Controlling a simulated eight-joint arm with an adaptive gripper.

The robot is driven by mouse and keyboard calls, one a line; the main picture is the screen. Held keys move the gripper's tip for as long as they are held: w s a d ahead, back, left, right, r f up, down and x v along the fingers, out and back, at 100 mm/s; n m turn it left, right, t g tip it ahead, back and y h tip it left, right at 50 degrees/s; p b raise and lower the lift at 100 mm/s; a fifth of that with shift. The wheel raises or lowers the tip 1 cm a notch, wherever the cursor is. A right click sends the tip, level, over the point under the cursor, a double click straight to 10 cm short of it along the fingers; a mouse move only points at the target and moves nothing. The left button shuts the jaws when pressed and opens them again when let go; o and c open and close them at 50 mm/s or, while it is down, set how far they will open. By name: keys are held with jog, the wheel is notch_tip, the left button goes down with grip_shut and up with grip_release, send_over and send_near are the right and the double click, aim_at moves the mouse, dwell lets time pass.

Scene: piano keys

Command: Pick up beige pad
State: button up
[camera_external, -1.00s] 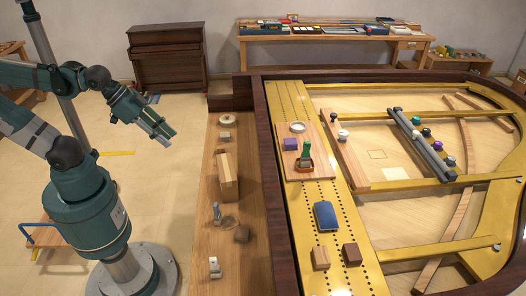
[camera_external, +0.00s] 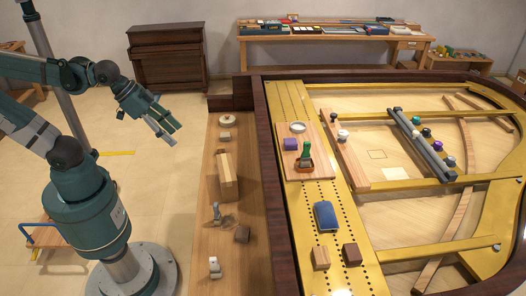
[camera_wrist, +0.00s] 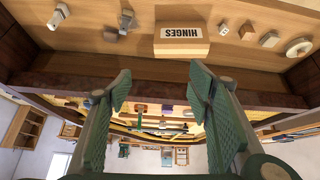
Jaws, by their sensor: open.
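Two small blocks could be the beige pad, and I cannot tell which is meant. A tan block (camera_external: 320,257) sits on the gold strip at the front, left of a brown block (camera_external: 352,254). A small pale block (camera_external: 224,136) lies on the wooden bench near a round ring; it seems to show in the wrist view (camera_wrist: 269,39). My gripper (camera_external: 169,130) is open and empty, in the air left of the bench. In the wrist view my gripper's fingers (camera_wrist: 160,85) are spread apart with nothing between them.
The wooden bench (camera_external: 205,276) carries a box labelled HINGES (camera_wrist: 182,40), a ring (camera_external: 227,118) and small metal parts. The dark piano rim (camera_external: 262,150) stands between bench and gold strip. A blue case (camera_external: 326,215) lies behind the tan block.

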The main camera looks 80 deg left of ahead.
jog(key=w+a+n+g, duration=0.2)
jog(key=w+a+n, duration=0.3)
jog(key=w+a, duration=0.45)
jog(key=n+g, duration=0.5)
jog(key=n, duration=0.7)
send_over(225, 134)
jog(key=f, duration=2.5)
jog(key=shift+w+d+f+p, duration=0.2)
jog(key=shift+d+f+p, duration=0.15)
jog(key=shift+d, duration=0.05)
jog(key=shift+s+a+f, duration=0.15)
jog(key=shift+a+f, duration=0.2)
jog(key=shift+f, duration=0.05)
jog(key=shift+f, duration=0.1)
jog(key=shift+f, duration=1.15)
